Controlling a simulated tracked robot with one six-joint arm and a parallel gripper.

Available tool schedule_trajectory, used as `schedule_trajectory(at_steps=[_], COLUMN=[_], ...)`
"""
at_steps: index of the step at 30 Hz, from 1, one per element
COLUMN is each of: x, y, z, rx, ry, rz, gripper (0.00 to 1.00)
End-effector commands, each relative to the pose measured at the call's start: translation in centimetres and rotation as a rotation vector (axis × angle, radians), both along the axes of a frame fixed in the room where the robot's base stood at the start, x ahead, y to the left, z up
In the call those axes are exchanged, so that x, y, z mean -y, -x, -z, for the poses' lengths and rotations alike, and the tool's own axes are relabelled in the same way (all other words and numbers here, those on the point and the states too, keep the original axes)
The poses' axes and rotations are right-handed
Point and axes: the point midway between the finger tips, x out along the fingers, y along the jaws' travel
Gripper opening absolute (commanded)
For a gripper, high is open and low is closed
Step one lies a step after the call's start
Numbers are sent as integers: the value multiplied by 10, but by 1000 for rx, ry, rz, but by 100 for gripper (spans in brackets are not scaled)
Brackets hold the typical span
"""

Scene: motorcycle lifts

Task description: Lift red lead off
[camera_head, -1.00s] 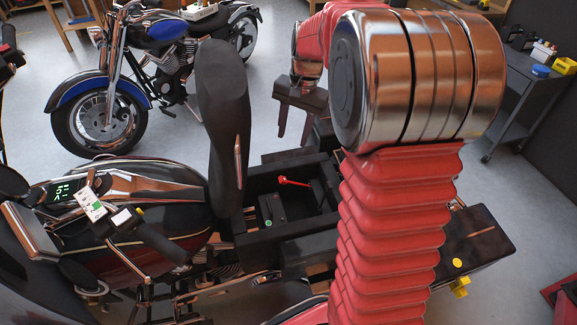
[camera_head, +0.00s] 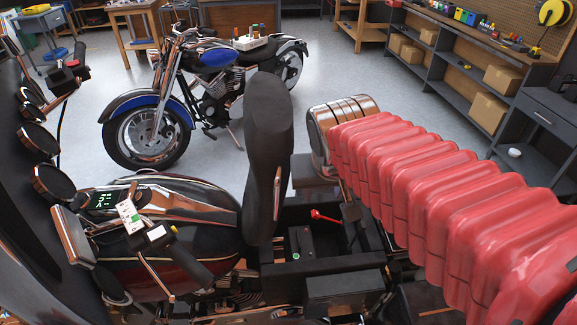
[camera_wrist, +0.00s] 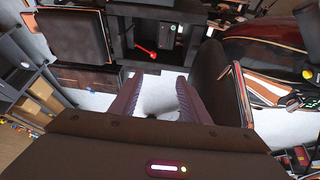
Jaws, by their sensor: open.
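The red lead (camera_head: 322,216) shows as a short red piece in the open bay under the raised seat (camera_head: 267,140) of the near motorcycle (camera_head: 165,235). One end lies near the dark battery (camera_head: 302,243), which has a green dot; I cannot tell how it is joined. In the wrist view the red lead (camera_wrist: 146,51) lies beyond my gripper (camera_wrist: 157,82), near its centre line. My gripper is open and empty, its two fingers apart and clear of the lead. In the head view my red-sleeved arm covers the right side of the bay, and my fingers are not clear.
The raised seat (camera_wrist: 212,75) stands close beside my right finger in the wrist view. A dark box (camera_wrist: 75,35) is at upper left. A blue motorcycle (camera_head: 205,85) stands behind on open floor. Shelves with cardboard boxes (camera_head: 488,113) are at the right.

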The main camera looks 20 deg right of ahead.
Motion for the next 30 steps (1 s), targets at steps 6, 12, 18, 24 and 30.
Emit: schedule_trajectory(at_steps=[6,12,18,24,30], x=[-31,-53,-59,-59,-59], y=[47,80,89,89,89], z=[5,15,19,18,18], rx=[19,20,18,18,18], ry=[-8,-33,-44,-43,-44], rz=[-130,-222,-250,-250,-249], gripper=[42,42,42,42,31])
